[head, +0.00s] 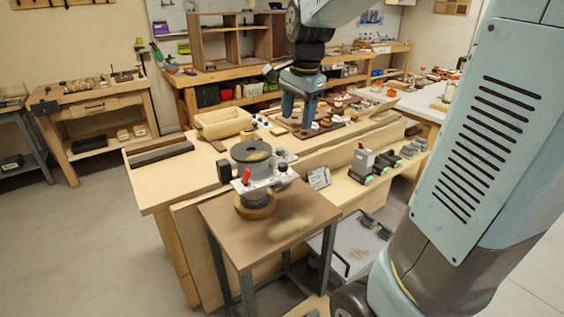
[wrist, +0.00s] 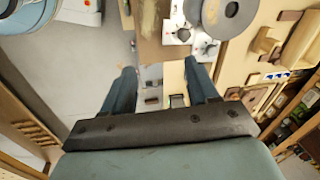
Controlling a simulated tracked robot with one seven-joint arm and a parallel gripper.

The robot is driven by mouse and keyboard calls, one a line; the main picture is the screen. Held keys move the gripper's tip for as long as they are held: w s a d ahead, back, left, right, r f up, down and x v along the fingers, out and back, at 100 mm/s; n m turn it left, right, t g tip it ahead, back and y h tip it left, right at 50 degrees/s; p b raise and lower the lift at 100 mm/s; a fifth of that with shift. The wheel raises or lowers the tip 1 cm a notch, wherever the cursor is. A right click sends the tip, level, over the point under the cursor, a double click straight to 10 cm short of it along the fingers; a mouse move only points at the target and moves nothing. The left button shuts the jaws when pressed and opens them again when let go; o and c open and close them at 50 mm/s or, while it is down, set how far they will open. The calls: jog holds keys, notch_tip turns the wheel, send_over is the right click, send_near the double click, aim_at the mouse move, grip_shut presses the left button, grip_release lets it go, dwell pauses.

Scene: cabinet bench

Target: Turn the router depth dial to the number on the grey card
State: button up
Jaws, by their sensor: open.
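The router (head: 256,172) stands upright on a small side table, with a dark round top, a light metal body and a red-tipped part at its front. A black knob (head: 283,170) shows on its right side; I cannot tell whether it is the depth dial, and no scale is readable. A small grey card (head: 319,178) stands just right of the router, its number too small to read. My gripper (head: 298,120) is open and empty above the bench, behind and right of the router. The wrist view shows the spread fingers (wrist: 162,82), with the router's round top (wrist: 222,14) beyond them.
The side table (head: 222,222) has clear room in front of the router. On the long bench behind are a wooden tray (head: 222,122) and several wooden pieces under my gripper. Small dark devices (head: 362,163) stand on the bench's right-hand ledge.

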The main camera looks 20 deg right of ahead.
aim_at(283, 164)
jog(key=w+f+m+g, duration=0.2)
jog(key=w+f+m, duration=0.45)
jog(key=w, duration=0.35)
jog(key=shift+m, duration=0.25)
jog(key=f, duration=1.3)
jog(key=shift+w+a+f, duration=0.1)
jog(key=shift+a, duration=0.1)
jog(key=shift+c, duration=0.3)
jog(key=c, duration=1)
